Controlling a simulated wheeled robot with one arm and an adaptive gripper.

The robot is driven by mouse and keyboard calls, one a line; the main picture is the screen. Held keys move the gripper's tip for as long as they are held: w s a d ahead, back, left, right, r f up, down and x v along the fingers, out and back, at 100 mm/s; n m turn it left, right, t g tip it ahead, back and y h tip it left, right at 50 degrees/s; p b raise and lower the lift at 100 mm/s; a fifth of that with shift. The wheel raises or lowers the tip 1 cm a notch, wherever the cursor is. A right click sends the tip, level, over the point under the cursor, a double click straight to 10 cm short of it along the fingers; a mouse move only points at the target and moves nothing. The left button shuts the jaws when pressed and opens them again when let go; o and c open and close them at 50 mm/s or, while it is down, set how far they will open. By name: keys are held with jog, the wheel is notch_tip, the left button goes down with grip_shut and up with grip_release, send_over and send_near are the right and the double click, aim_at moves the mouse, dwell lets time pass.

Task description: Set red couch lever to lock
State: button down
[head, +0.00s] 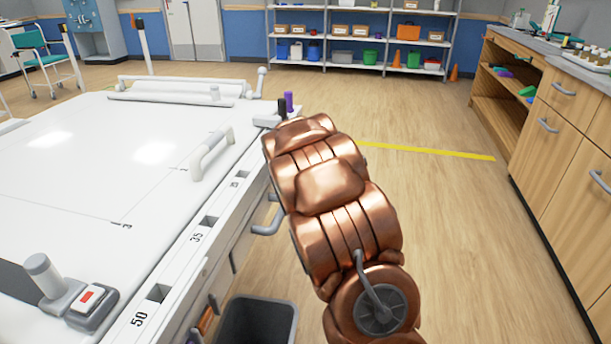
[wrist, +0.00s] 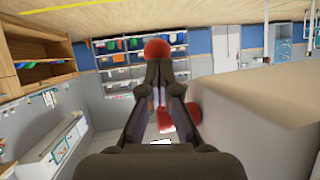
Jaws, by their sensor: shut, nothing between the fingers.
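My gripper (wrist: 166,68) shows in the wrist view with its dark fingers together and nothing held between them. A round red knob (wrist: 157,48), likely the end of the red couch lever, shows just at the fingertips; I cannot tell whether they touch it. Another red piece (wrist: 166,118) shows behind and between the finger links, partly hidden. In the head view my copper arm hides my gripper and the red lever. The lock marking is not visible.
The white couch (head: 90,150) with raised rails fills the left of the head view. A dark bin (head: 258,322) stands beside it. Wooden cabinets (head: 565,130) are at the right, shelves (head: 360,35) at the back. The floor between is clear.

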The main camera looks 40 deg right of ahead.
jog(key=shift+f, duration=0.1)
jog(key=v, duration=1.2)
dwell(0.4)
dwell(0.5)
jog(key=s+a+r+y+p, duration=0.1)
jog(key=s+a+r+p, duration=0.1)
jog(key=a, duration=0.1)
jog(key=s+a+r+n+g+y+p, duration=0.1)
jog(key=s+a+r+p, duration=0.1)
jog(key=a+p, duration=0.1)
jog(key=s+a+r+g+y+p, duration=0.1)
jog(key=s+a+r+p, duration=0.1)
jog(key=a+p, duration=0.1)
jog(key=shift+s+a+r+n, duration=0.1)
jog(key=shift+a+r+n, duration=0.15)
jog(key=shift+a+n, duration=0.15)
jog(key=s+a+r+n+g+y+p, duration=0.1)
jog(key=s+a+r+p, duration=0.4)
jog(key=s, duration=0.6)
jog(key=s+a+r+n+g+y+p, duration=0.1)
jog(key=s+a+r+n+g+p, duration=0.2)
jog(key=s, duration=0.7)
jog(key=s+a+r+n+g+y+p, duration=0.2)
jog(key=s+a+r+g+p, duration=0.3)
jog(key=s+a+r+p, duration=0.3)
jog(key=s+r+p, duration=0.1)
jog(key=s+r, duration=0.2)
jog(key=shift+s+a+n+g+p, duration=0.15)
jog(key=shift+s+n+g+p, duration=0.15)
jog(key=shift+s+g, duration=0.1)
